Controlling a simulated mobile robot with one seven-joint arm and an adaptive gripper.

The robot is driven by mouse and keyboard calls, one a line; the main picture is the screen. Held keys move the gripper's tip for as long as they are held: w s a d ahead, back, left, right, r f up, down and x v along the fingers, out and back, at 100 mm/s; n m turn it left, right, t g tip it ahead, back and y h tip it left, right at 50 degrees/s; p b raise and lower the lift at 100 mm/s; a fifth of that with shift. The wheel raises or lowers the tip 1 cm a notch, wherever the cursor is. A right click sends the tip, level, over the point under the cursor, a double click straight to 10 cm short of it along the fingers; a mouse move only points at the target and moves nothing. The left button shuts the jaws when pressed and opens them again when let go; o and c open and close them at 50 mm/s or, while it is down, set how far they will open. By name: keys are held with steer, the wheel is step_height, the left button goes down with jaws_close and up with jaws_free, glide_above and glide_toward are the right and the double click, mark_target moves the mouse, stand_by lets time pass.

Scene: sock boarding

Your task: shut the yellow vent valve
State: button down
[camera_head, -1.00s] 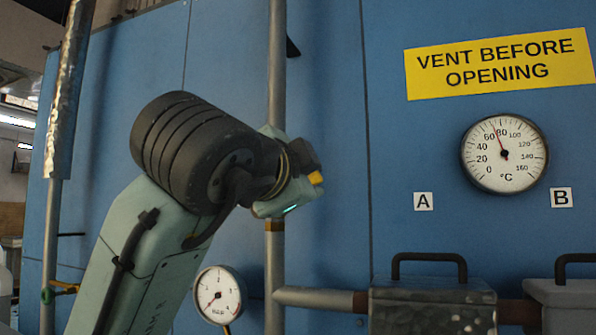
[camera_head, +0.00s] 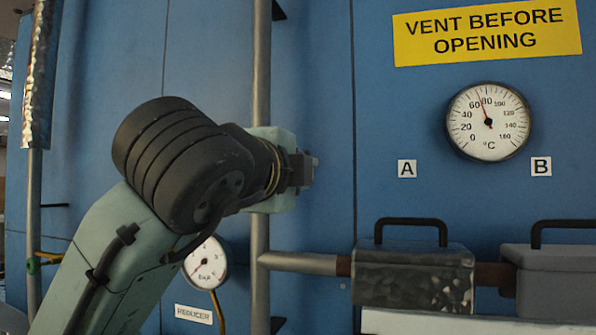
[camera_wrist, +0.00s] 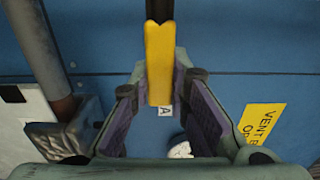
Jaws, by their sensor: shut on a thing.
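The yellow vent valve handle (camera_wrist: 159,60) is a long flat yellow lever on a dark stem in the wrist view. My gripper (camera_wrist: 160,88) is shut on it, with one purple-lined finger on each side of the lever's end. In the head view my gripper (camera_head: 300,170) is in front of the blue wall, beside the vertical grey pipe (camera_head: 261,70). The valve body and the yellow lever are hidden there behind my wrist, so I cannot tell the lever's angle to its pipe.
A temperature dial (camera_head: 488,122) and a yellow "VENT BEFORE OPENING" sign (camera_head: 487,32) are on the wall at right. Below are a mottled dark box (camera_head: 414,280) and a grey box (camera_head: 560,275), both with black handles. A pressure gauge (camera_head: 206,264) is close to my arm.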

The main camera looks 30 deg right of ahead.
steer(key=shift+f, duration=0.1)
steer(key=c, duration=1.5)
jaws_free()
steer(key=v, duration=1.2)
